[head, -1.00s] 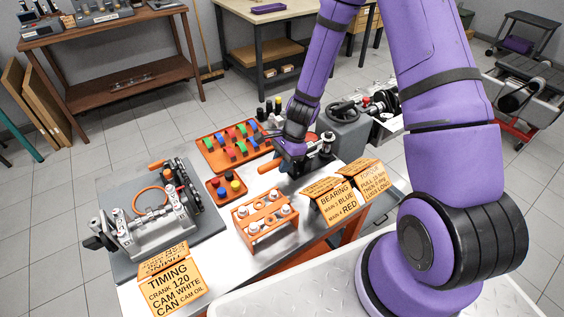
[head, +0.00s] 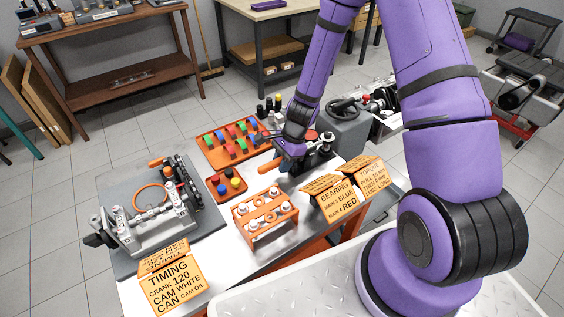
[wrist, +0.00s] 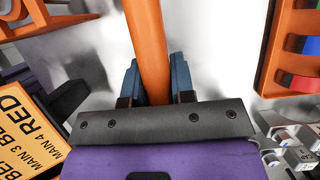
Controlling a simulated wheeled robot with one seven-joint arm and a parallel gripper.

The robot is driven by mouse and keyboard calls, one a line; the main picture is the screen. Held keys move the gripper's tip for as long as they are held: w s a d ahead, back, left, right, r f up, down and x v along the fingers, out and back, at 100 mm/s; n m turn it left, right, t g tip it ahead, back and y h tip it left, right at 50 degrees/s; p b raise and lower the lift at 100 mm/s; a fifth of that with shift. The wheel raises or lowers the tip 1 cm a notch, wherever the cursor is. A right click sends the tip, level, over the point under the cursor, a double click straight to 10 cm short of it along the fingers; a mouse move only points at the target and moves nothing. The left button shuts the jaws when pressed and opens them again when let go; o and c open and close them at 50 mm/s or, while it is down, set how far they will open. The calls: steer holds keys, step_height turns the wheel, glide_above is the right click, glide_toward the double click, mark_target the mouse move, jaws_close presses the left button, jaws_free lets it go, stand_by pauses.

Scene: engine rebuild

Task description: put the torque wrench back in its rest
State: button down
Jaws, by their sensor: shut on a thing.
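My gripper (head: 288,165) is over the far part of the workbench. In the wrist view its two blue fingers (wrist: 155,85) are shut on an orange handle (wrist: 148,35), which I take to be the torque wrench's. In the head view the handle's orange end (head: 269,166) sticks out to the left of the gripper, and the rest of the wrench is largely hidden by the gripper. A dark stand (head: 318,158) is just right of the gripper; I cannot tell for sure whether it is the rest, or whether the wrench touches it.
An orange tray of coloured pieces (head: 206,160) lies left of the gripper, with a small orange tray (head: 214,192) nearer. An orange rack (head: 262,238) and sign stands (head: 337,205) stand in front. The engine block (head: 150,220) fills the left end.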

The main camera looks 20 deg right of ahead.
steer(key=shift+f, duration=0.7)
stand_by(0.4)
steer(key=c, duration=1.2)
jaws_free()
steer(key=shift+r, duration=1.5)
steer(key=o, duration=0.6)
steer(key=shift+c, duration=0.2)
steer(key=v, duration=1.1)
